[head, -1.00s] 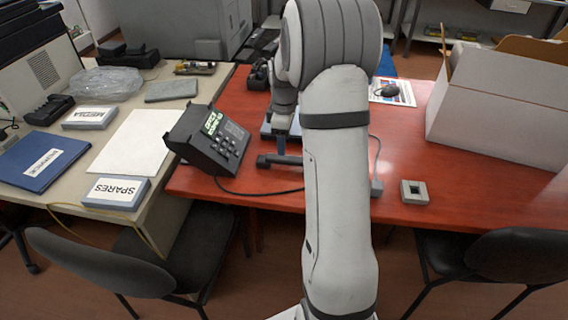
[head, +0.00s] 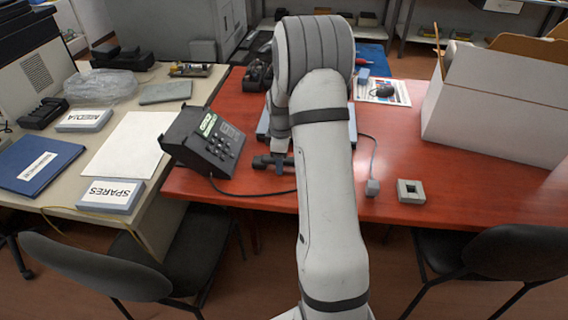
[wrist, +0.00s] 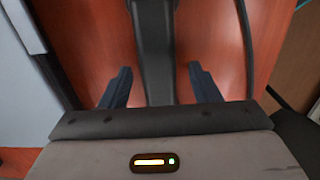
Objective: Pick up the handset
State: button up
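The handset (head: 262,162) is a dark bar lying on the red table, right of the black desk phone (head: 206,143). My arm hides much of it in the head view. In the wrist view the handset (wrist: 154,50) runs from the top edge down between my two dark fingers. My gripper (wrist: 160,86) is open around it, with red table showing on both sides between handset and fingers. In the head view my gripper (head: 279,166) is low at the handset, partly hidden by my arm.
A cord (head: 255,195) runs along the front of the table. A small grey block (head: 411,191) and a large white box (head: 500,105) stand to the right. A beige desk with a SPARES box (head: 110,195) and a blue folder (head: 36,165) is at left.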

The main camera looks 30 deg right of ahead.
grip_shut()
dwell(0.4)
